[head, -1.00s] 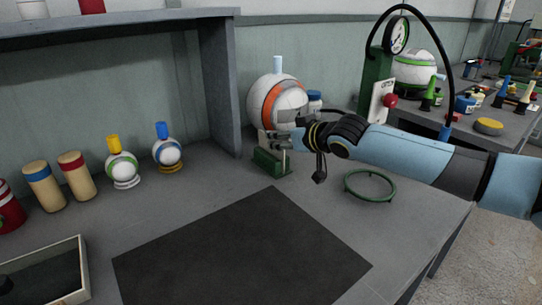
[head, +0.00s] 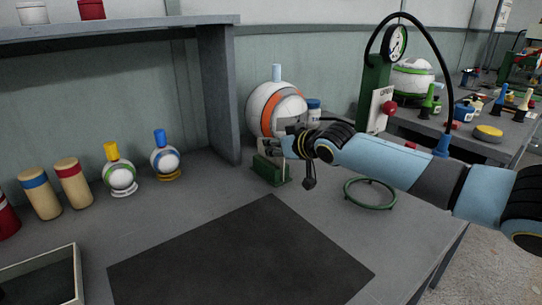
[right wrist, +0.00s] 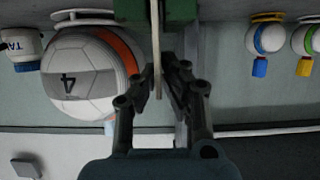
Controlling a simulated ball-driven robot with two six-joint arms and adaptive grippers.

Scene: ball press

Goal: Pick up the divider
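The divider (right wrist: 156,35) is a thin pale plate, seen edge-on in the right wrist view. It stands at a green stand (head: 271,170), which also shows in the right wrist view (right wrist: 181,12). My right gripper (right wrist: 158,76) has its fingertips drawn close together with the plate's edge between them, and it looks shut on the plate. In the head view my right gripper (head: 283,147) is over the green stand and hides much of the plate. My left gripper is not in view.
A large white ball with an orange band (head: 277,106) stands close behind the stand. A green ring (head: 371,193) lies to the right, near the table edge. A dark mat (head: 240,255) lies in front. A green press with a gauge (head: 376,90) stands behind my right arm.

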